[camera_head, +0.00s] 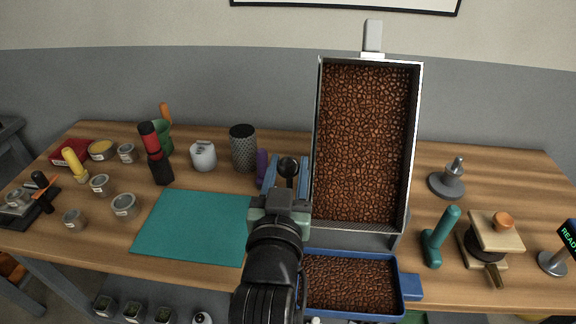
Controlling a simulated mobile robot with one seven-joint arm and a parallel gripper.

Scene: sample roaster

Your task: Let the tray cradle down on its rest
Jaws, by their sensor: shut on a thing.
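The tray cradle (411,150) is tipped up steeply, its open side facing me. It holds a long tray surface full of brown beans, and a pale grey tab (373,38) sticks up from its top edge. My gripper (288,178) is at the cradle's left side, its blue fingers on either side of a dark round knob (288,166). It is shut on the knob; the exact contact is partly hidden by my wrist. How the knob joins the cradle is hidden. A blue tray (392,287) with beans lies below the cradle's lower edge.
A teal mat (192,226) lies left of my arm. Several tins, a white pot (203,156) and a dark textured cup (243,148) stand behind and left. A teal-handled tool (441,237), a wooden block device (494,233) and a grey weighted stand (448,182) are at right.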

